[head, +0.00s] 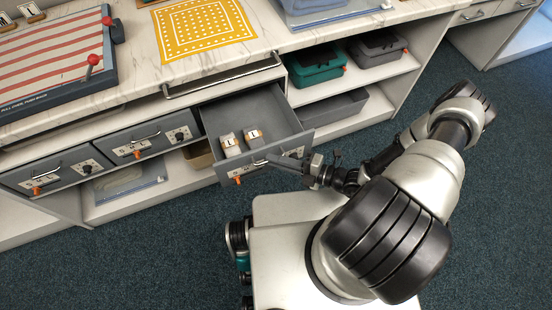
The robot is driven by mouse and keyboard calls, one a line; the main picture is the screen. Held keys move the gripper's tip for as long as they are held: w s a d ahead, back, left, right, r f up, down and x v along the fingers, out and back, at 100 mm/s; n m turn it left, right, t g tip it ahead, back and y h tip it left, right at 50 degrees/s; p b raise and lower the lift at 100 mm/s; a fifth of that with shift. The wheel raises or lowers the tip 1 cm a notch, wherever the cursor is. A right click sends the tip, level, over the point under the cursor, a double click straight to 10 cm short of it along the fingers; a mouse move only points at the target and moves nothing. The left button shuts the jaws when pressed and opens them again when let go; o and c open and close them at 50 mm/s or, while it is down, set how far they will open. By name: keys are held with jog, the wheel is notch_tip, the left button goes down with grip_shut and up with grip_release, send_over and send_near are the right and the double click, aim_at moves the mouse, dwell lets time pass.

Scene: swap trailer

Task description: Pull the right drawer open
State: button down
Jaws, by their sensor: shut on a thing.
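The right drawer (283,118) is a grey drawer under the marble-topped counter. It stands pulled well out, with its inside showing. Two small block-like items (241,141) with number labels lie inside it. My gripper (270,160) reaches the drawer's front from the right and is shut on its bar handle (258,163). The fingertips and handle are small here, so the exact grip is hard to see. The drawer front also bears a label and an orange tag.
Two shut grey drawers (137,142) sit to the left. A metal rail (220,80) runs along the counter edge above the open drawer. Shelves to the right hold a teal case (316,64) and grey bins. Dark carpet (130,255) lies clear at lower left.

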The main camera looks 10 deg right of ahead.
jog(key=c, duration=1.9)
grip_release()
jog(key=shift+o, duration=0.2)
jog(key=shift+d, duration=0.1)
jog(key=v, duration=1.7)
jog(key=shift+s, duration=0.2)
